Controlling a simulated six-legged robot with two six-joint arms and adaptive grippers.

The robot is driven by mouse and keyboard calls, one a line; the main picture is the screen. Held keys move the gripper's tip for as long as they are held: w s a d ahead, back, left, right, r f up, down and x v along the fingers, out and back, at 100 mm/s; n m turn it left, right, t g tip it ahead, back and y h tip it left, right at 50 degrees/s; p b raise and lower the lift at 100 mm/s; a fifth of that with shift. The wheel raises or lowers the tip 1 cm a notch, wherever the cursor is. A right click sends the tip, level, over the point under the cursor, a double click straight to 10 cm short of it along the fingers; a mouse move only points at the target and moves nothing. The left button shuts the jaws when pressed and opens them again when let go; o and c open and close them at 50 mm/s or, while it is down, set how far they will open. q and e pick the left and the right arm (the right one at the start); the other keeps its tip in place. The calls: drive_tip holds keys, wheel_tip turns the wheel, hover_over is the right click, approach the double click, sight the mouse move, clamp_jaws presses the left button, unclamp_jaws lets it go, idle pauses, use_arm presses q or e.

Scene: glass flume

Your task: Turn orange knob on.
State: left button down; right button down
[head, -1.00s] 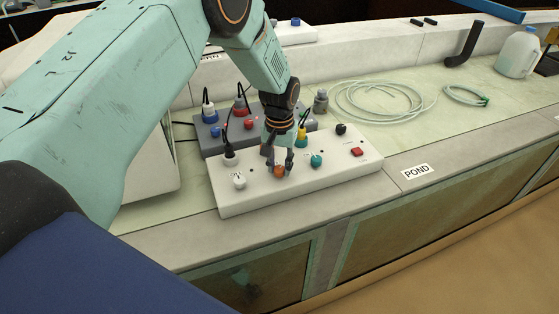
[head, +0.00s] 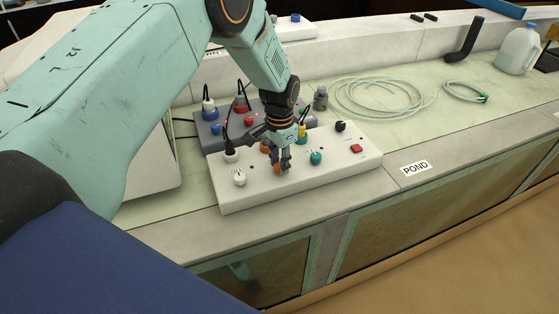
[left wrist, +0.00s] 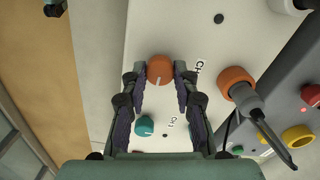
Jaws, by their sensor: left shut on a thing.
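The orange knob (head: 277,169) sits on the front part of a white control box (head: 235,200). It also shows in the left wrist view (left wrist: 159,67), with a pale pointer line on its face. My left gripper (head: 281,168) is over the box with its fingers down at the knob. In the left wrist view, the fingertips of the left gripper (left wrist: 160,78) are on either side of the knob and shut on it. The fingers hide part of the knob in the head view. My right gripper is not in view.
An orange socket with a plug (left wrist: 237,82) is close beside the gripper. A grey box (head: 208,143) stands behind. A coiled hose (head: 375,110) lies right.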

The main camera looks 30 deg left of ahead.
use_arm(q)
drive_tip(key=shift+w, duration=0.1)
idle(0.3)
drive_tip(key=c, duration=1)
unclamp_jaws()
drive_tip(key=shift+r, duration=0.1)
wheel_tip(320, 180, up, 12)
drive_tip(key=shift+f, duration=0.1)
drive_tip(key=shift+f, duration=0.1)
